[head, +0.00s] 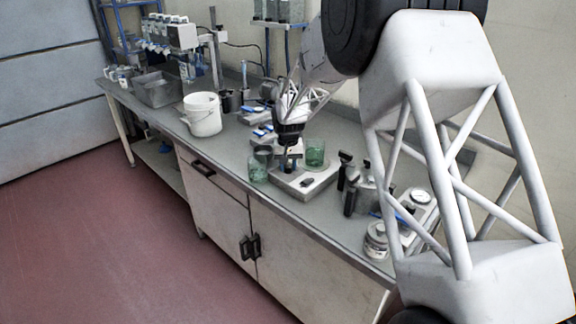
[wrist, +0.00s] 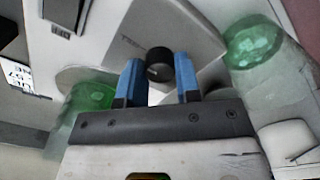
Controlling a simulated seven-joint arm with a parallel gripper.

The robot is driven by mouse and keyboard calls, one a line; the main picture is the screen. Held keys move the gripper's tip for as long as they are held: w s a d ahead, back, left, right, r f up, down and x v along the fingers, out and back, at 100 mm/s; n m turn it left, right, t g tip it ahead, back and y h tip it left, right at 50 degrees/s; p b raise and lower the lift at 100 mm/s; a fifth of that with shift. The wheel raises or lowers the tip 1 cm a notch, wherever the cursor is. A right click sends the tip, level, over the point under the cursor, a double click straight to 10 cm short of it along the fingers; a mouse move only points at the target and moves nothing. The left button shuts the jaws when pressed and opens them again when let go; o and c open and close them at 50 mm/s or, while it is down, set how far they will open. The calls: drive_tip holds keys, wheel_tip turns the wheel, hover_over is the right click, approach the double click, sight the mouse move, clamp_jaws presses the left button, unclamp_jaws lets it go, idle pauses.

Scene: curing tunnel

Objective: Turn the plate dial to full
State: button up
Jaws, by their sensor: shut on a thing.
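The plate (head: 318,182) is a pale, flat device on the grey bench, below my gripper (head: 290,162). In the wrist view the plate (wrist: 165,25) fills the upper middle, with faint lettering by its dial. The dial (wrist: 159,66) is a round black knob with a pale mark on its face. The blue fingers of my gripper (wrist: 160,80) stand on either side of the dial and are shut on it. In the head view the dial is too small to make out by the fingers.
Green glass beakers stand close by, one behind my gripper (head: 315,152) and one at its left (head: 258,167). Black-handled items (head: 349,190) and a jar (head: 377,240) are to the right. A white bucket (head: 203,115) stands to the left. The bench's front strip is mostly clear.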

sight(288, 166)
drive_tip(key=shift+m, duration=0.3)
drive_tip(key=o, duration=0.9)
drive_tip(key=shift+o, duration=0.2)
drive_tip(key=shift+r, duration=3.9)
